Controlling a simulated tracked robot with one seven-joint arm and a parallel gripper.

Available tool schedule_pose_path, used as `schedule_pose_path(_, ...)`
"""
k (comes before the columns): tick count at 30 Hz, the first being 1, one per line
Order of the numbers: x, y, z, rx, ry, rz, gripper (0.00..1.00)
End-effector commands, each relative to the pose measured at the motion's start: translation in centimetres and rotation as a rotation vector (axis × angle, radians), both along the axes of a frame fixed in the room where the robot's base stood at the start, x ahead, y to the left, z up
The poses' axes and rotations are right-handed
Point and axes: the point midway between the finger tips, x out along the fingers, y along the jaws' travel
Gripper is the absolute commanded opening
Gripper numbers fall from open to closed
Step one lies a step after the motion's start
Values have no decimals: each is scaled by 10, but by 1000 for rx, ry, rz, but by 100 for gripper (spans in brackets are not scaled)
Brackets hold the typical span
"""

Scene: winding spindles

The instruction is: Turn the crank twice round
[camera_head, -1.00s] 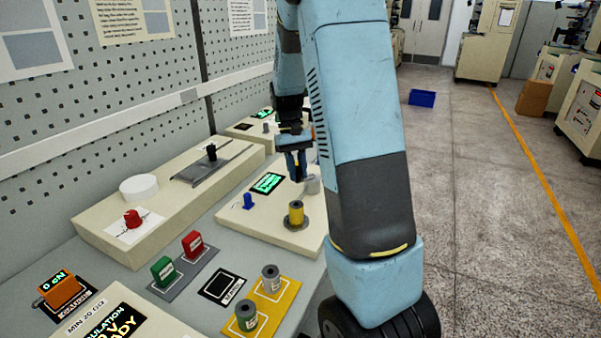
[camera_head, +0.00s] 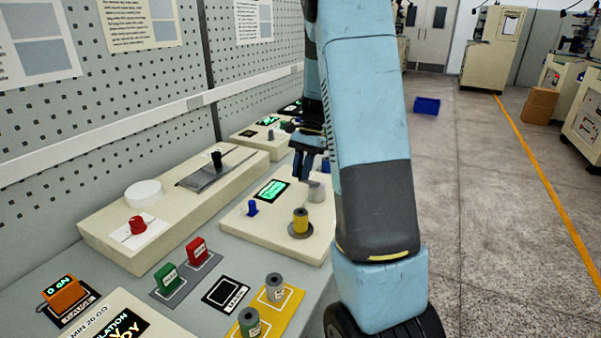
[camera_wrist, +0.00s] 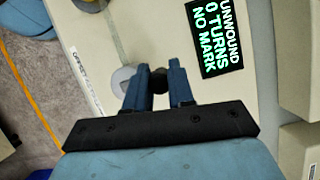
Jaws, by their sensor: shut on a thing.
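The crank has a grey round hub (camera_head: 316,191) at the far right of a cream winding unit (camera_head: 240,222). The hub also shows in the wrist view (camera_wrist: 122,78), left of the fingers. My gripper (camera_head: 308,180) is at the crank, with its blue fingers pointing down. In the wrist view my gripper (camera_wrist: 159,82) is shut on the dark crank knob (camera_wrist: 160,77), between the fingertips. My arm hides part of the unit's right side. The green display (camera_wrist: 214,36) reads UNWOUND, 0 TURNS, NO MARK.
A yellow spool (camera_head: 300,221) and a blue knob (camera_head: 252,208) stand on the same unit. A long cream unit with a red knob (camera_head: 137,226) lies to the left. Spools on a yellow tray (camera_head: 262,298) are in front. Open floor lies right of the bench.

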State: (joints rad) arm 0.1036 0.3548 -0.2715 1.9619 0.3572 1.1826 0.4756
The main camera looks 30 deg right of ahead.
Motion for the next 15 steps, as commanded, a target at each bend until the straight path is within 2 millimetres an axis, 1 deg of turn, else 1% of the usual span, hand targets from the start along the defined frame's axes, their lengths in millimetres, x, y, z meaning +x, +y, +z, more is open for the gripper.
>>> schedule_pose_path(6, 6, -8, 0, 1, -1, -200, 0)
schedule_pose_path(15, 10, -18, 0, 1, -1, -419, 0)
